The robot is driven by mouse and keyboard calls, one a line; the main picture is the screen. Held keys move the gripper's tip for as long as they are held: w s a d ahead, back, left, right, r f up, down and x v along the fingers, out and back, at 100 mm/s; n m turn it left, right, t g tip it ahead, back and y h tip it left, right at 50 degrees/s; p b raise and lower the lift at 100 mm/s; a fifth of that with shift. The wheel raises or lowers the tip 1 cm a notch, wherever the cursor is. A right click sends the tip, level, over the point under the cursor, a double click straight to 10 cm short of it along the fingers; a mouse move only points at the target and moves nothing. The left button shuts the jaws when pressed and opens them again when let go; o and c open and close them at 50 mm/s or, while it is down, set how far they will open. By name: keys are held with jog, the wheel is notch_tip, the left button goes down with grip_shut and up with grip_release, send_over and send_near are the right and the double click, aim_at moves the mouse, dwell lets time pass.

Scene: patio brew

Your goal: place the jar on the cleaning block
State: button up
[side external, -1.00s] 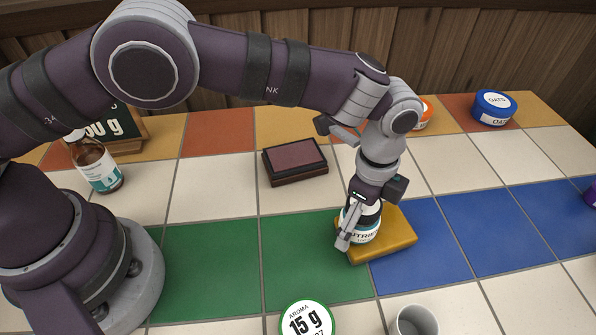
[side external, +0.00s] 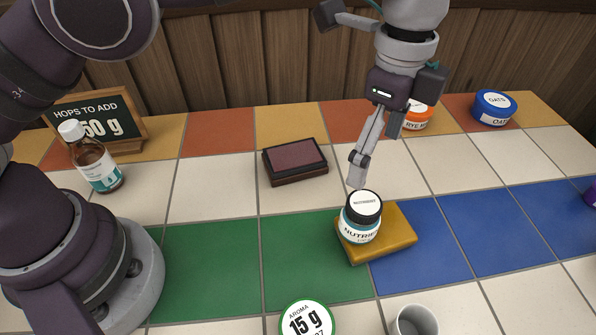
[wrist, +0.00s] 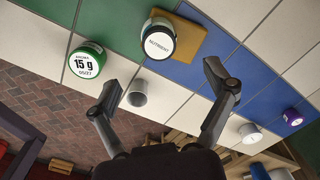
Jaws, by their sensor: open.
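The jar (side external: 361,218), with a black lid and a "NUTRIENT" label, stands upright on the yellow cleaning block (side external: 402,238), toward the block's left side. In the wrist view the jar (wrist: 158,40) is seen from above, with the block (wrist: 190,38) beneath it. My gripper (side external: 358,172) is above the jar and apart from it. In the wrist view its two fingers (wrist: 168,88) are spread wide with nothing held between them.
A brown brick-like pad (side external: 295,162) lies behind left. A bottle (side external: 96,160) and a chalkboard sign (side external: 98,118) are at left. A green-rimmed "15 g" tin (side external: 307,319) and a grey cup (side external: 414,321) are in front. Orange (side external: 417,117) and blue (side external: 493,108) tins stand at the back.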

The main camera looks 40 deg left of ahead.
jog(key=s+a+r+n+t+h, duration=0.1)
jog(key=a+r+n, duration=0.3)
jog(key=a, duration=0.2)
jog(key=a+r+n+t, duration=0.2)
jog(key=a+r+n, duration=0.25)
jog(key=a, duration=0.25)
jog(key=s+a+f+n+t+y, duration=0.1)
jog(key=s+a+f+n+t, duration=0.1)
jog(key=s+a+n, duration=0.7)
jog(key=shift+s+a+f+t, duration=0.3)
jog(key=shift+s+a+f, duration=0.25)
jog(key=shift+f, duration=0.2)
